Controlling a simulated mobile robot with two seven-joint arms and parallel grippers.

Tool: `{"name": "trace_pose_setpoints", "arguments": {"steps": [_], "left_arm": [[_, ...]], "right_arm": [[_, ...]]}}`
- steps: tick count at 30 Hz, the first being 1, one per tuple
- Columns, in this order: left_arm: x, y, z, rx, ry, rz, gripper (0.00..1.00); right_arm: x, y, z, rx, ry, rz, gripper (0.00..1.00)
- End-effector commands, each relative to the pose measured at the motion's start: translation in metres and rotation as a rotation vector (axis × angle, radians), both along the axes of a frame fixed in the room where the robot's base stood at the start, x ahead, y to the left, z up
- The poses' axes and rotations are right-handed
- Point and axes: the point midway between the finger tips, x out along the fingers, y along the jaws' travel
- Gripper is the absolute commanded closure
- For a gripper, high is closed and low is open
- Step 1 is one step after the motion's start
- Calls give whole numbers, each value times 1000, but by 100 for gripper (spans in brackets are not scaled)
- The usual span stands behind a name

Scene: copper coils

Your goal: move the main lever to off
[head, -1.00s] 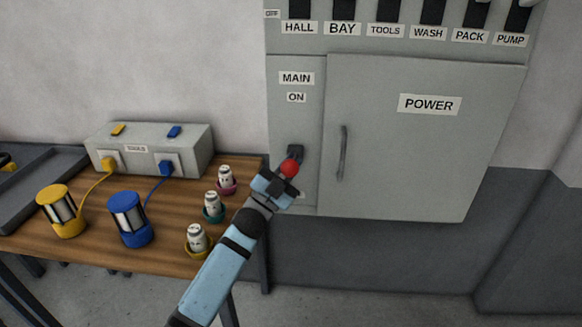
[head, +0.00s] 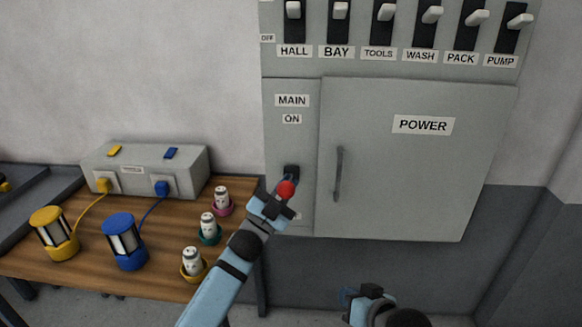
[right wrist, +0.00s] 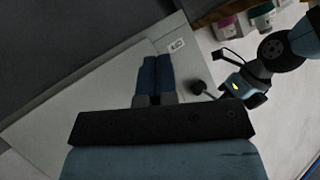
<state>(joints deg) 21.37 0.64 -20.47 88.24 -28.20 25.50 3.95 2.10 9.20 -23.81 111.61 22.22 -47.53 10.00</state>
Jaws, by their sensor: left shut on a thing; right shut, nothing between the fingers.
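The main lever (head: 287,189) has a red knob and sticks out of a dark slot (head: 292,171) in the grey panel, below the MAIN and ON labels. It points down and outward. My left gripper (head: 281,197) is shut on the lever by the red knob. A small label below the slot is mostly hidden by this gripper. My right gripper (head: 350,297) is low in front of the cabinet, shut and empty. In the right wrist view its blue fingers (right wrist: 153,77) are together, and my left gripper (right wrist: 240,90) shows at the right.
The POWER door (head: 420,180) with its vertical handle (head: 338,173) is closed, right of the lever. A row of white-handled switches (head: 386,12) is above. The wooden table (head: 165,262) at left holds lamps, a socket box (head: 145,162) and small white figures in coloured cups.

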Motion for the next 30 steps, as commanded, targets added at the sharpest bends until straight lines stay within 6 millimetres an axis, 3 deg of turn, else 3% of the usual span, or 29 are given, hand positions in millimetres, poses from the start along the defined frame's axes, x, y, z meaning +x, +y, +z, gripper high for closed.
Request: {"name": "trace_pose_setpoints", "arguments": {"steps": [1,6,18,23,30], "left_arm": [[-3,-4,2,-1,-6,-9,100],[-3,-4,2,-1,-6,-9,100],[-3,-4,1,-1,-5,-8,100],[-3,-4,1,-1,-5,-8,100],[-3,-4,1,0,-5,-9,100]], "right_arm": [[17,7,16,8,-1,18,100],[60,27,59,29,32,76,100],[135,60,185,4,114,194,100],[150,79,225,-109,150,319,100],[151,106,258,-415,194,712,100]]}}
